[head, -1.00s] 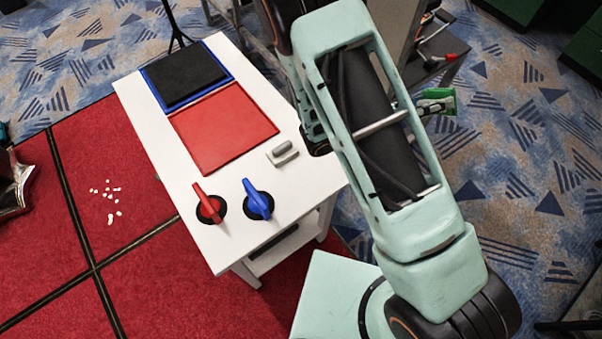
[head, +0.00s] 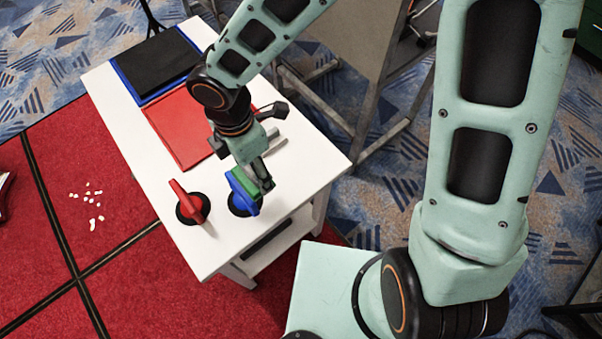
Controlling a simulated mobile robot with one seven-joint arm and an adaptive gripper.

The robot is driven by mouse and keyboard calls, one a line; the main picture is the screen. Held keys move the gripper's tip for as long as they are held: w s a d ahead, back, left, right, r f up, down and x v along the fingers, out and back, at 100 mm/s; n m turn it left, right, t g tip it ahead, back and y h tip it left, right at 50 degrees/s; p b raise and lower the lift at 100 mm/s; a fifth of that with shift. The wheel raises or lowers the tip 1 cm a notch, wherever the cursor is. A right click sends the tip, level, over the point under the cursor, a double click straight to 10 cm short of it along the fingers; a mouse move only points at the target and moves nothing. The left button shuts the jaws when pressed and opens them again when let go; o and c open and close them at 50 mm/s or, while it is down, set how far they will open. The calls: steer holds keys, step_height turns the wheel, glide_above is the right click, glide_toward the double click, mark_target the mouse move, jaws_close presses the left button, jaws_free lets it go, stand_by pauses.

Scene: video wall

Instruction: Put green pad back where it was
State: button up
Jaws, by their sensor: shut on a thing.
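The green pad (head: 265,184) is a small block in the head view, at the end of my gripper (head: 258,172). My gripper points down over the near end of the white table and is shut on the pad. The pad is right beside the blue-handled knob (head: 242,198) and overlaps part of it in the picture. I cannot tell whether the pad touches the knob or the table. My gripper and wrist hide part of the table behind them.
A red-handled knob (head: 191,204) stands left of the blue one. A small grey block (head: 276,145) lies close to my gripper. A red panel (head: 178,130) and a black pad on a blue tray (head: 150,65) cover the far part of the white table (head: 225,243).

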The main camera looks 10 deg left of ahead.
steer(key=w+d+f, duration=0.8)
steer(key=w, duration=0.1)
steer(key=shift+w+d+f, duration=0.1)
steer(key=shift+d+f, duration=0.15)
steer(key=shift+f, duration=0.15)
steer(key=f, duration=0.4)
steer(key=shift+w+d+b, duration=0.3)
steer(key=shift+b, duration=0.1)
steer(key=shift+c, duration=0.4)
steer(key=o, duration=1.1)
step_height(320, 180, up, 12)
steer(key=p, duration=0.3)
